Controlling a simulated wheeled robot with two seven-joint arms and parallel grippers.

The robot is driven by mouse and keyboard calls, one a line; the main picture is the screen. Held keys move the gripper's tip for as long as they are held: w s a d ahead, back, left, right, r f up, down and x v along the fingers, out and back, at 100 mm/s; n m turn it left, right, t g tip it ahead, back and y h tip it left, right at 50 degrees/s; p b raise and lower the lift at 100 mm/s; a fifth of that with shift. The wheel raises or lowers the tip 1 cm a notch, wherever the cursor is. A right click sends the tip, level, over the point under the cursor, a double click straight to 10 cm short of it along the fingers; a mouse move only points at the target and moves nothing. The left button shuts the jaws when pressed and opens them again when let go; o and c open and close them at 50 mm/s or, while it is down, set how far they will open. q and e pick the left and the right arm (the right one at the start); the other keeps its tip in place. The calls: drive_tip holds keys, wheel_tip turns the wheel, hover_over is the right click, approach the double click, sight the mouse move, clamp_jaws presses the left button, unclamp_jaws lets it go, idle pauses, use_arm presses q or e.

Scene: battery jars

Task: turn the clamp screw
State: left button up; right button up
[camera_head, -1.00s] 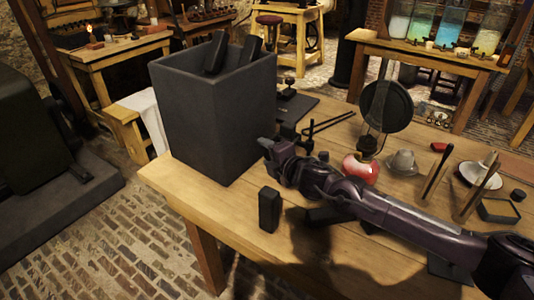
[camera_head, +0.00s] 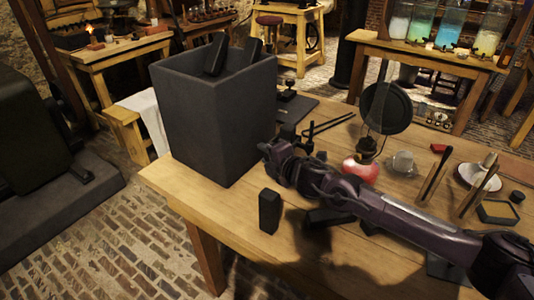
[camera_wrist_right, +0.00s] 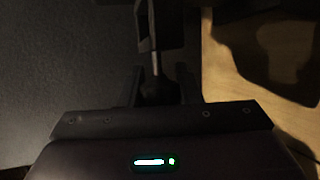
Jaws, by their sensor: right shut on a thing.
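A large dark grey open-topped jar (camera_head: 205,125) stands at the left end of the wooden table. Two dark pieces (camera_head: 216,54) stick up out of its top. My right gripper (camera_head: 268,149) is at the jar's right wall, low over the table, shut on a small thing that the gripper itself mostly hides. In the right wrist view a thin metal rod (camera_wrist_right: 154,62), probably the clamp screw, shows in line with the jaws, beside the dark jar wall (camera_wrist_right: 65,60). The picture is too dark to tell the clamp's shape. My left gripper is out of view.
A small dark block (camera_head: 270,211) stands upright near the table's front edge.

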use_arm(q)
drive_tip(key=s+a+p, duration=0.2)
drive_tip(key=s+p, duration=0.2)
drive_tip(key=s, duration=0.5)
use_arm(e)
drive_tip(key=shift+r+n+g+h, duration=0.2)
drive_tip(key=shift+n+g+h, duration=0.3)
drive_tip(key=shift+g, duration=0.4)
drive_tip(key=g+h+p, duration=0.1)
drive_tip(key=p, duration=0.2)
drive_tip(key=shift+s+f+h, duration=0.1)
drive_tip(key=shift+f+h, duration=0.05)
drive_tip(key=shift+h, duration=0.15)
drive_tip(key=shift+d+f+n+g+h+p, duration=0.1)
drive_tip(key=shift+f+n+g+h+p, duration=0.25)
drive_tip(key=shift+g+h+p, duration=0.65)
use_arm(q)
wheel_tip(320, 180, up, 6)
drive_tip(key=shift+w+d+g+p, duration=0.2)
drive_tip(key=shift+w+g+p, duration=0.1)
drive_tip(key=shift+p, duration=0.1)
use_arm(e)
drive_tip(key=shift+s, duration=0.1)
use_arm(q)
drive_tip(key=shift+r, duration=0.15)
use_arm(e)
drive_tip(key=shift+d+f, duration=0.1)
drive_tip(key=shift+f, duration=0.05)
drive_tip(key=o, duration=1)
